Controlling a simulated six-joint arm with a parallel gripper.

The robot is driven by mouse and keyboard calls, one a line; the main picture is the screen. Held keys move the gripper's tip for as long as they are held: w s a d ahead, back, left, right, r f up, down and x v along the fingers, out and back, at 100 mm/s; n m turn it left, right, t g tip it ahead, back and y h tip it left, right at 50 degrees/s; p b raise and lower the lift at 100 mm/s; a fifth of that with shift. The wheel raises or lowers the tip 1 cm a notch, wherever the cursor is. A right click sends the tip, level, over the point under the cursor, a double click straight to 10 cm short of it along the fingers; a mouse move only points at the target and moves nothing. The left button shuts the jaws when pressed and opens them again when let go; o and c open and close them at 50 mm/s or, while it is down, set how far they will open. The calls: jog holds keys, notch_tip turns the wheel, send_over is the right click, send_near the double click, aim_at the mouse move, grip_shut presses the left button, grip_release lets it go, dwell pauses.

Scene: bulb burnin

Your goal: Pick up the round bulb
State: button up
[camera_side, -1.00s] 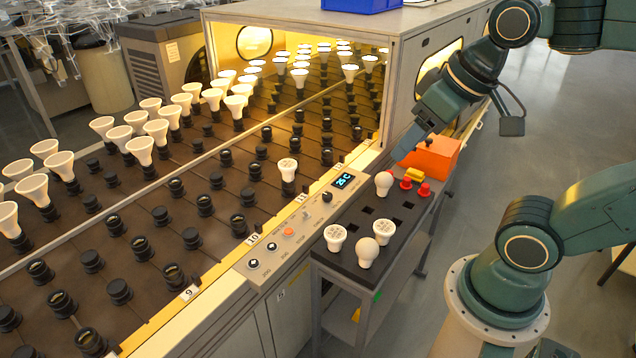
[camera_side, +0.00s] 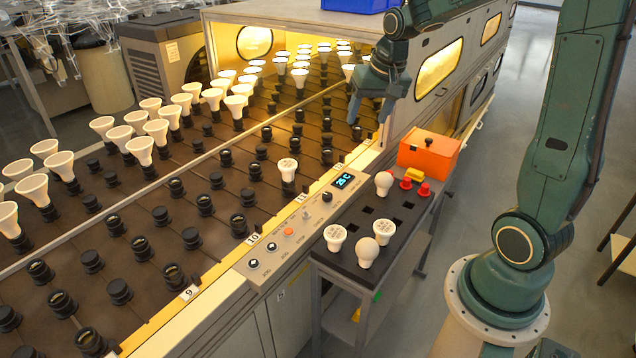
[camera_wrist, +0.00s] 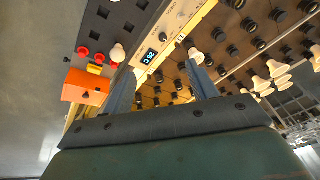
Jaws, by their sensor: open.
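A white round bulb (camera_side: 367,250) stands in the near end of the black tray (camera_side: 345,262) on the cart. A second rounded white bulb (camera_side: 384,182) stands farther back in the tray, beside red caps; it also shows in the wrist view (camera_wrist: 117,53). Two flat-faced white bulbs, one at the left edge (camera_side: 335,236) and one to the right (camera_side: 383,231), stand near the first. My gripper (camera_side: 368,112) is open and empty, fingers down, over the far part of the socket bench, away from the tray. Its spread fingers show in the wrist view (camera_wrist: 161,72).
An orange box (camera_side: 428,152), a yellow block (camera_side: 415,174) and red caps (camera_side: 424,190) sit at the tray's far end. A single bulb (camera_side: 288,170) stands in a bench socket by the control panel (camera_side: 300,232). The oven housing (camera_side: 405,50) rises close to my gripper.

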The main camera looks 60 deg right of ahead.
jog(key=w+d+f+m+g, duration=0.1)
jog(key=w+d+f+m, duration=0.25)
jog(key=d+f, duration=0.75)
jog(key=m, duration=0.4)
send_near(387, 174)
jog(key=shift+w+d+f+n+g+y, duration=0.1)
jog(key=shift+w+f+n+g+y, duration=0.15)
jog(key=shift+w+f+g+y, duration=0.05)
jog(key=shift+w+d+f, duration=0.1)
jog(key=shift+w+f, duration=0.15)
jog(key=shift+f, duration=1.15)
jog(key=shift+w+d+f, duration=0.1)
jog(key=shift+w+f, duration=0.1)
jog(key=shift+f, duration=1.25)
jog(key=shift+w+d+f, duration=0.1)
jog(key=shift+w+f, duration=0.15)
jog(key=shift+f, duration=1.15)
jog(key=shift+f, duration=0.1)
jog(key=shift+w+f, duration=0.2)
jog(key=shift+f, duration=1)
jog(key=shift+w+f, duration=0.25)
jog(key=shift+f, duration=0.95)
jog(key=c, duration=0.6)
